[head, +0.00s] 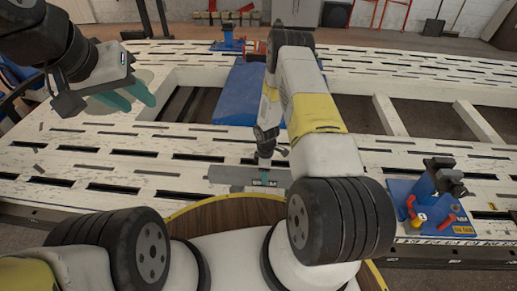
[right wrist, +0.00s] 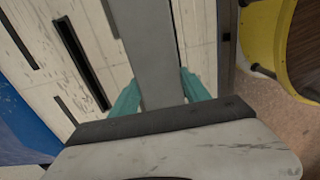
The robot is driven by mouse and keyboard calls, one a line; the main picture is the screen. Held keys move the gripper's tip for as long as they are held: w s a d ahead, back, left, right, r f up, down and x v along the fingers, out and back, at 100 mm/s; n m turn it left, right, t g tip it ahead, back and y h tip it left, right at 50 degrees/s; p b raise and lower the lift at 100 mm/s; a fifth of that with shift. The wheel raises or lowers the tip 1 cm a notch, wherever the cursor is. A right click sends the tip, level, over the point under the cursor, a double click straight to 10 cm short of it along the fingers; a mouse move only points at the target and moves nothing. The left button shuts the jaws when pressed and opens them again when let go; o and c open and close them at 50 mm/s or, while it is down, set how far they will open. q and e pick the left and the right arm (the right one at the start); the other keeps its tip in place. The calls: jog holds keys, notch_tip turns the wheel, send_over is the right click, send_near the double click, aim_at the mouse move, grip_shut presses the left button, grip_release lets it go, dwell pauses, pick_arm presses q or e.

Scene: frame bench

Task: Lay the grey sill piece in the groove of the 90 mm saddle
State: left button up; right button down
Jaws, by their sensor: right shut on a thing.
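The grey sill piece (head: 225,174) is a long flat bar low over the near side of the slotted bench, in front of my base. My right gripper (head: 264,178) is shut on it, with teal fingers on both sides. In the right wrist view the sill piece (right wrist: 150,45) runs between the two fingers and away from the camera. My left gripper (head: 130,100) is raised at the upper left, its teal fingers apart and empty. No groove marked 90 mm can be made out. I cannot tell whether the sill piece touches the bench.
A blue fixture (head: 401,193) with red and yellow parts stands on the bench at the right. A blue panel (head: 237,98) lies behind my right arm, and another blue fixture (head: 228,43) stands at the far edge. The bench (head: 130,172) has slots and large openings.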

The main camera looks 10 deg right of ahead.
jog(key=shift+w+f, duration=0.1)
jog(key=shift+f, duration=1.65)
jog(key=c, duration=0.6)
grip_release()
jog(key=shift+o, duration=0.8)
jog(key=shift+s+f, duration=0.1)
jog(key=shift+s, duration=0.1)
